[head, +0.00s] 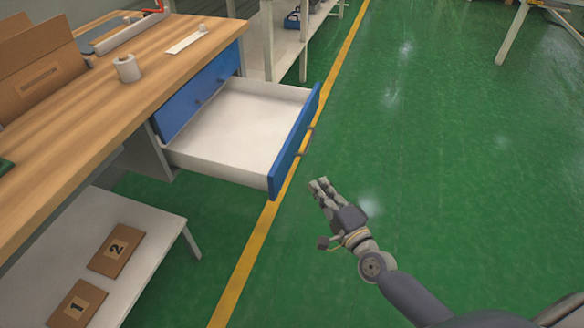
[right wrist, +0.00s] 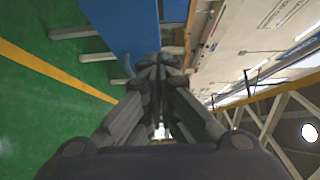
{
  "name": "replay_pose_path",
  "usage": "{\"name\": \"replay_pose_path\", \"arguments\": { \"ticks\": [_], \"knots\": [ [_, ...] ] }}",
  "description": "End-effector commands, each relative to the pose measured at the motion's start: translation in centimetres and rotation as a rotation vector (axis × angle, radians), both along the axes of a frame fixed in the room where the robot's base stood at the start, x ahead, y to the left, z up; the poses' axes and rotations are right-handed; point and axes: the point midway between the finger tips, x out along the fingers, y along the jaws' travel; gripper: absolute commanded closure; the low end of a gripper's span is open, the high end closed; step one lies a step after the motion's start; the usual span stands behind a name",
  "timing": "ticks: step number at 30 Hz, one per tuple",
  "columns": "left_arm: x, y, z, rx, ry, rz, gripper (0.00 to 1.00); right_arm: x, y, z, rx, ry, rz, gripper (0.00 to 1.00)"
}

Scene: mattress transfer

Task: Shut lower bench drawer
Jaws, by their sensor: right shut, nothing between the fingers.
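The lower bench drawer (head: 240,125) is pulled far out of the wooden-topped bench (head: 95,95) in the head view. The blue front also shows in the right wrist view (right wrist: 130,22). My right gripper (head: 318,184) is shut and empty, just to the right of and below the drawer front in the head view. Its fingers point toward the drawer side, with a gap seen in the head view. My left gripper is not in view.
The upper blue drawer (head: 200,92) is shut. A low white table (head: 150,255) with two numbered cardboard boxes stands at the lower left. A roll (head: 127,68) sits on the bench. A yellow line (head: 240,262) crosses the green floor, which is clear on the right.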

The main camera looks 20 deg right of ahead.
Motion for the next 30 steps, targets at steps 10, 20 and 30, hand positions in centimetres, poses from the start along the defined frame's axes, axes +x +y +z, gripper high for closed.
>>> {"name": "replay_pose_path", "arguments": {
  "ticks": [10,20,30],
  "knots": [
    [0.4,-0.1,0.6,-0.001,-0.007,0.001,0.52,6.3,1.2,0.0,0.0,-0.001,0.0,1.0],
    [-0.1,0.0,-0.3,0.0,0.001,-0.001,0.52,8.9,4.3,0.0,-0.001,0.001,0.0,1.0],
    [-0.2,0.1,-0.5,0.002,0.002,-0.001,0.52,9.1,4.7,-0.1,-0.003,0.0,0.0,1.0]
  ]
}}
